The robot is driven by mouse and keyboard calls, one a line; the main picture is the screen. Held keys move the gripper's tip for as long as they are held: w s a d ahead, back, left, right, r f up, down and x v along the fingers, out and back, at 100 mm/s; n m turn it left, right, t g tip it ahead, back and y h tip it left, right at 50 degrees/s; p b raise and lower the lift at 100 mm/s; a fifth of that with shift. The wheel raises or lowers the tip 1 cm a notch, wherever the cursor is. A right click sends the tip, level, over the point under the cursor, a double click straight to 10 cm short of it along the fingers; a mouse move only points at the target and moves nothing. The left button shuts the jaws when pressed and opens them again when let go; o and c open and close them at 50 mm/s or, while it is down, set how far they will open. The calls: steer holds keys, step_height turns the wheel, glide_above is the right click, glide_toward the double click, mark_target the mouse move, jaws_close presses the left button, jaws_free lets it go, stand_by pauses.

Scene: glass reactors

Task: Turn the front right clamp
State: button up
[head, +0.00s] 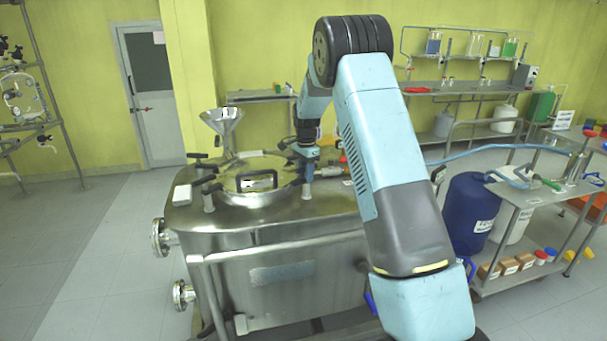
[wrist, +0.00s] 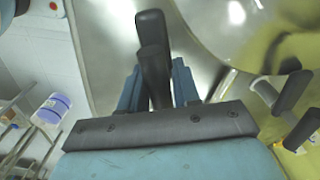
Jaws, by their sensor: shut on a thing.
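The steel reactor has a round lid (head: 262,178) with several black-handled clamps around its rim. My gripper (head: 308,166) is at the right side of the lid, pointing down. In the wrist view my gripper (wrist: 157,88) is shut on the black handle of a clamp (wrist: 151,32), which sticks out between the blue fingers. In the head view this clamp is mostly hidden by my gripper. Other clamps show at the front left (head: 208,195) and back left (head: 203,158) of the lid. Two more black handles (wrist: 292,95) show at the right of the wrist view.
A steel funnel (head: 222,122) stands at the lid's back left. A handle (head: 258,181) sits on the lid. A steel rail (head: 280,243) runs along the reactor's front. A blue drum (head: 470,213) and a cart (head: 535,192) stand at the right. The floor at left is clear.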

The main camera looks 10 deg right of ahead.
steer(key=m, duration=0.6)
steer(key=shift+w+r, duration=0.1)
steer(key=shift+w, duration=0.05)
steer(key=shift+o, duration=0.4)
steer(key=m, duration=0.7)
steer(key=shift+o, duration=0.2)
steer(key=o, duration=0.8)
steer(key=shift+c, duration=0.2)
step_height(320, 180, up, 14)
steer(key=shift+f, duration=0.2)
